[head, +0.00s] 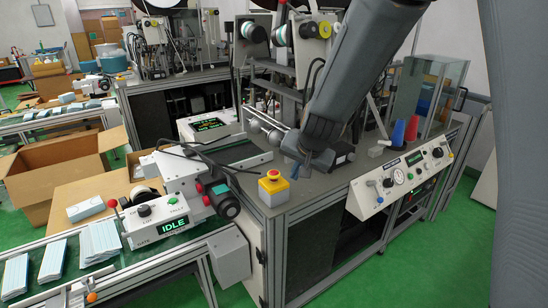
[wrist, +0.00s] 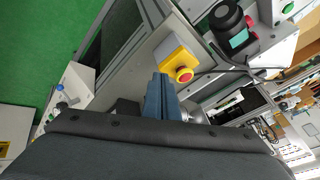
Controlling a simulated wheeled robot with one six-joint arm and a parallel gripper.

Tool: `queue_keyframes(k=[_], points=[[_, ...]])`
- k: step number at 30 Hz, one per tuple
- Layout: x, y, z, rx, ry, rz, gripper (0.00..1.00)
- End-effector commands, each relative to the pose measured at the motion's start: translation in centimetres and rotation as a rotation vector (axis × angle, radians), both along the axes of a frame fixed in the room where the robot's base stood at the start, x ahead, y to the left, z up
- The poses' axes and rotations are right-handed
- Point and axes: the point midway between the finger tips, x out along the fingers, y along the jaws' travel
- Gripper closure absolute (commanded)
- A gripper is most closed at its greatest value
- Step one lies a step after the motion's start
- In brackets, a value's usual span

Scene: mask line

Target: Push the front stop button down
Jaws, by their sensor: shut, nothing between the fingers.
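The front stop button is a red mushroom cap on a yellow box (head: 274,186) at the front corner of the grey machine table. In the wrist view its red cap (wrist: 184,75) faces the camera, with the yellow housing (wrist: 172,54) around it. My gripper (head: 297,172) is shut and empty, just to the right of the button and a little above the table in the head view. I see a gap between fingers and cap.
A control box with an IDLE display (head: 172,226) and a dark cylindrical motor (head: 223,200) stand left of the button. A front panel with a gauge (head: 398,177) and the red and blue cones (head: 412,128) are to the right.

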Motion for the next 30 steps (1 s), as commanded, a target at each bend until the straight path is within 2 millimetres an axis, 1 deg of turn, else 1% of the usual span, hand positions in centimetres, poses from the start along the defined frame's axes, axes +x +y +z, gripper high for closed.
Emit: queue_keyframes(k=[1,3,6,10,15,25,30], points=[[1.4,1.5,2.1,0.023,-0.037,-0.029,1.0],[3.6,3.0,3.7,0.056,-0.087,-0.078,1.0],[5.9,4.7,5.5,0.092,-0.145,-0.137,1.0],[7.6,5.9,6.8,0.123,-0.19,-0.187,1.0],[8.3,6.4,7.2,0.137,-0.209,-0.21,1.0],[8.3,6.4,7.1,0.137,-0.208,-0.209,1.0],[8.4,6.4,6.6,0.137,-0.208,-0.209,1.0]])
